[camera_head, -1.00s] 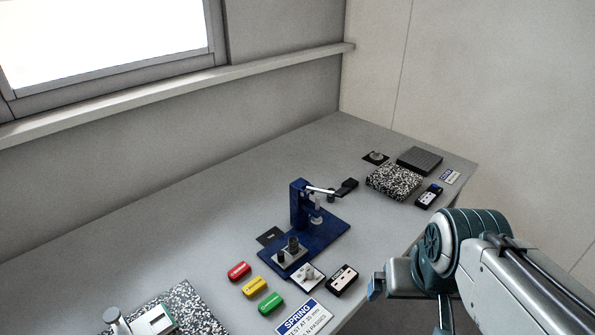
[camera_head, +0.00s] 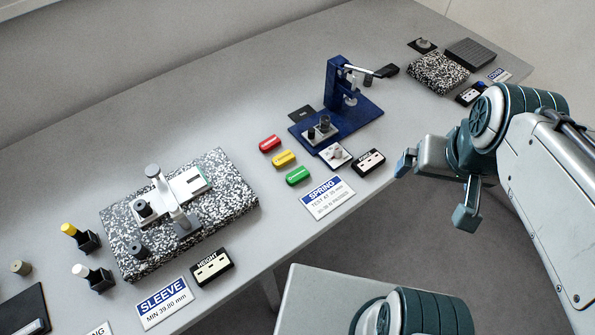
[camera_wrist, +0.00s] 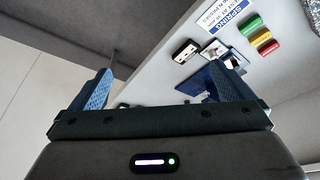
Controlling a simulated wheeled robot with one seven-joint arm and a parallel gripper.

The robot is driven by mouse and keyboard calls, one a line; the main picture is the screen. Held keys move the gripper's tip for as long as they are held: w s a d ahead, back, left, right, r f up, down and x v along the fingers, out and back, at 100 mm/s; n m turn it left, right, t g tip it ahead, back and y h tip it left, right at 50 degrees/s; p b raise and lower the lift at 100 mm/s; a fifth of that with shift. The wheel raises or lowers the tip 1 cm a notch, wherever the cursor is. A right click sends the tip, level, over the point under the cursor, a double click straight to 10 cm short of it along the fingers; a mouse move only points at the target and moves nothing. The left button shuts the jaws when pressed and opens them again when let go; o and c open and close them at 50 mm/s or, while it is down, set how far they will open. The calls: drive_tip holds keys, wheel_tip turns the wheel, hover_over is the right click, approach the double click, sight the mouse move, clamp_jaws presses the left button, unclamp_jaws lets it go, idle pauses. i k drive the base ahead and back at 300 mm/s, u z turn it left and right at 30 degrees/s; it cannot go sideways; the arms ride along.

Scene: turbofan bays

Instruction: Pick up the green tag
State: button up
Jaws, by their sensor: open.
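The green tag (camera_head: 298,176) lies flat on the grey bench, nearest the bench edge in a short row with a yellow tag (camera_head: 284,158) and a red tag (camera_head: 270,144). It also shows in the wrist view (camera_wrist: 250,25) at the upper right, apart from my fingers. My gripper (camera_head: 436,188) is to the right of the tags, out past the bench's front edge. Its blue-padded fingers are spread wide with nothing between them, as the wrist view (camera_wrist: 162,88) also shows.
A blue press (camera_head: 345,115) stands behind and right of the tags. The SPRING sign (camera_head: 327,198) and a black block (camera_head: 369,161) lie near the front edge. A speckled slab (camera_head: 120,245) with a gauge sits to the left. Open bench lies behind the tags.

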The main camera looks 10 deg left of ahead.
sight(296, 177)
drive_tip(key=u, duration=2.65)
drive_tip(key=k, duration=1)
drive_tip(key=z, duration=1)
drive_tip(key=i, duration=1)
